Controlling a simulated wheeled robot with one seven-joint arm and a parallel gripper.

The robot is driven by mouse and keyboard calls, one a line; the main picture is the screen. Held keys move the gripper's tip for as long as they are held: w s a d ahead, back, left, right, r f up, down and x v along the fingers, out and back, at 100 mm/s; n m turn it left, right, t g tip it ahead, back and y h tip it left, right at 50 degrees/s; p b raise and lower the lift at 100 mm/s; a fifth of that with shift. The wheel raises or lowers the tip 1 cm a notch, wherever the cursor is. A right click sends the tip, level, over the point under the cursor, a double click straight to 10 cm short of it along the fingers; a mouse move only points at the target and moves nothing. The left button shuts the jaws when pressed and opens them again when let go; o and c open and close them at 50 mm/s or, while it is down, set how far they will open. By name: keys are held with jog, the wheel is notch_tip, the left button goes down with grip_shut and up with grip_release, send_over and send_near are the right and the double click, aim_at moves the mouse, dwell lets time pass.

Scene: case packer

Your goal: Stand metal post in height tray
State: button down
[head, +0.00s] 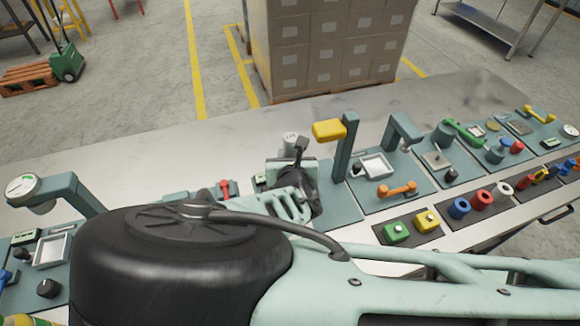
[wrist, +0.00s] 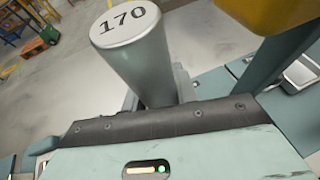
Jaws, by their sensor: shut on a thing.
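The metal post (wrist: 145,65) is a silver cylinder with "170" on its top face. In the wrist view it rises just beyond the edge of my gripper (wrist: 160,108), which is shut on it. In the head view the post's pale top (head: 290,137) shows behind my gripper (head: 298,172); its lower part is hidden. Light square trays stand at the left station (head: 50,250), under a dial gauge (head: 22,188), and at the station right of my gripper (head: 376,166). I cannot tell which is the height tray.
A yellow block on a teal upright (head: 330,130) stands close to the right of my gripper. Orange (head: 397,190), green (head: 397,232) and yellow (head: 427,221) parts lie farther right. My arm hides the front middle of the bench. The bench's back strip (head: 150,160) is clear.

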jog(key=shift+f+b, duration=1.15)
jog(key=shift+f, duration=0.45)
jog(key=shift+f, duration=0.2)
jog(key=c, duration=1.1)
grip_release()
